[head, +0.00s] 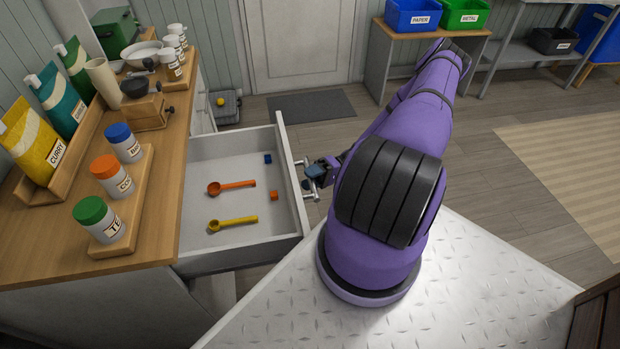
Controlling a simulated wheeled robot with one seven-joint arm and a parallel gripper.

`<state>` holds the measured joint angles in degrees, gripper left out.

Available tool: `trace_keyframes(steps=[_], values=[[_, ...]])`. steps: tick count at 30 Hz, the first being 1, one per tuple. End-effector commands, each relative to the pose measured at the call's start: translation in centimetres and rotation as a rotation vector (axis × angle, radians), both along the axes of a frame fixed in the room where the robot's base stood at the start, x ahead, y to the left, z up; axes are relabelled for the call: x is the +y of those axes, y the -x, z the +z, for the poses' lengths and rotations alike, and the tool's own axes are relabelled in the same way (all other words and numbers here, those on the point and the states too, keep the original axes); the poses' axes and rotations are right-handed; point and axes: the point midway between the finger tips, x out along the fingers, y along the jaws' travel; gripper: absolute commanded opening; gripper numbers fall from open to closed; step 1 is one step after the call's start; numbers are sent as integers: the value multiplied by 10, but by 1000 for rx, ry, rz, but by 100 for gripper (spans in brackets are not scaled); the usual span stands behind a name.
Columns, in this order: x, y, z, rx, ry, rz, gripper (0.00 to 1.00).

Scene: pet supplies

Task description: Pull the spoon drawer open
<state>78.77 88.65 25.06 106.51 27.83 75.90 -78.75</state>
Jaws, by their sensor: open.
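The spoon drawer (246,247) stands pulled out from under the wooden counter, its inside in view. In it lie an orange spoon (232,187), a yellow spoon (233,223), a small blue cube (267,159) and a small orange cube (274,196). A metal bar handle (309,180) is on the drawer's front. My gripper (313,174) is open at the handle, outside the drawer front. My purple arm reaches to it from the right. I cannot tell whether the fingers touch the bar or sit around it.
The counter (165,205) holds jars in a wooden rack, bags, a grinder and cups. My metal-plated base is close to the drawer's near corner. Open floor with a dark mat (311,105) lies beyond. Blue (412,15) and green bins stand at the back right.

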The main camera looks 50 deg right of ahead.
Motion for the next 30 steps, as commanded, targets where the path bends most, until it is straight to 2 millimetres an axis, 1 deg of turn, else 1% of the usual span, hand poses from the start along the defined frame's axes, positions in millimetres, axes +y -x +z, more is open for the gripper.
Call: trace_keyframes(steps=[4,7,18,21,25,30], values=[[-4,1,-1,-1,0,0,48],[-14,3,-3,0,2,-1,48],[-78,18,-15,-1,2,-2,48],[-91,21,-18,1,1,-2,48],[-101,23,-19,0,1,-1,48],[-104,24,-20,1,0,0,48]])
